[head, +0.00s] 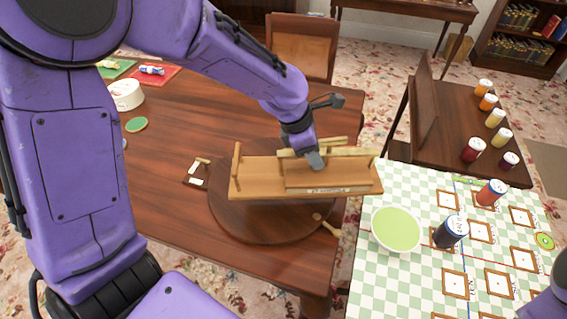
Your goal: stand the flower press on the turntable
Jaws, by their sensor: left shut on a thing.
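The flower press (262,178), a light wooden piece of boards and posts with a white label on its near edge, is over the turntable (262,228), a round dark wooden disc on the brown table. My left gripper (315,160) comes down from above, shut on the flower press near its right half. The press lies broad and roughly level; I cannot tell whether it touches the disc. It hides the turntable's far right part. My right gripper is out of view.
The brown table (160,190) holds a white round tub (126,95), a green disc (136,125) and colored mats at the far left. A checkered table (385,270) with a green bowl (397,230), cans and small frames stands at right. Jars line a dark side table (440,120).

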